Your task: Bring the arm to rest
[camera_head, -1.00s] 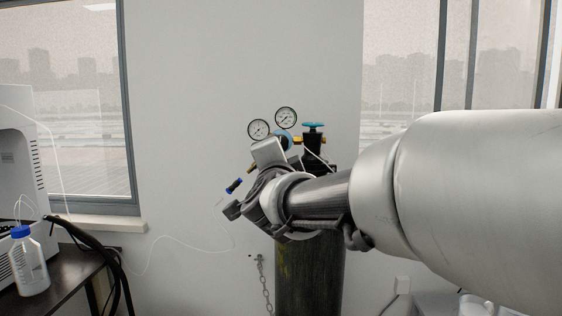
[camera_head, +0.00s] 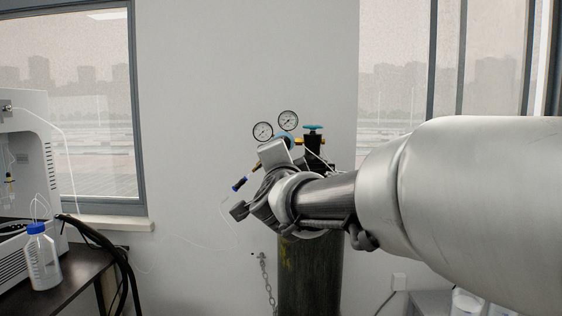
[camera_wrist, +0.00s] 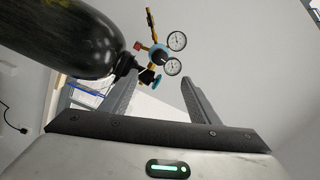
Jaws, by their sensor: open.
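My gripper (camera_wrist: 160,100) shows in the wrist view with its two fingers spread apart and nothing between them. In the head view my arm reaches in from the right, and the gripper end (camera_head: 240,210) is in front of the gas cylinder (camera_head: 310,270). The fingertips are mostly hidden there by the wrist. The cylinder also shows in the wrist view (camera_wrist: 75,38), to the upper left. Its regulator (camera_wrist: 158,55), with two round gauges and a blue knob, appears beyond the fingers. I cannot tell the exact gap between gripper and cylinder.
A dark table (camera_head: 75,285) at the left holds a white instrument (camera_head: 30,150) and a blue-capped bottle (camera_head: 42,260). Black hoses (camera_head: 115,262) hang beside it. A chain (camera_head: 266,280) hangs near the cylinder. The wall between the left window and cylinder is bare.

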